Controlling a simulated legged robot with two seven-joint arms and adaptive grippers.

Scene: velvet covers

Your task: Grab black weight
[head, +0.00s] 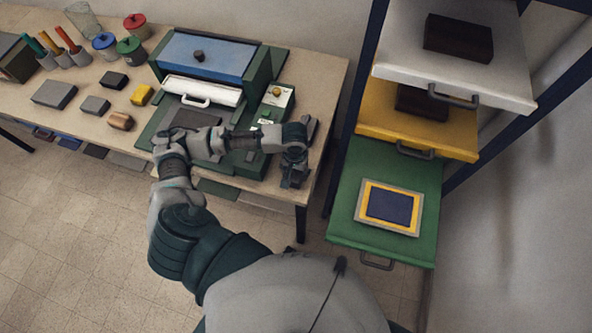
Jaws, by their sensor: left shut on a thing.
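My left gripper (293,178) is at the right end of the wooden table, beside the green machine. It is shut on a small dark thing that looks like the black weight; its fingers hide most of it, so its outline is unclear. I cannot tell whether it touches the table. My left arm reaches across the front of the machine. My right gripper is out of view.
The green machine with a blue lid (208,56) and white drawer (202,90) stands on the table (325,92). Dark blocks, a yellow block (142,95) and lidded jars are at left. At right, a rack has white, yellow and green (345,208) pulled-out drawers.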

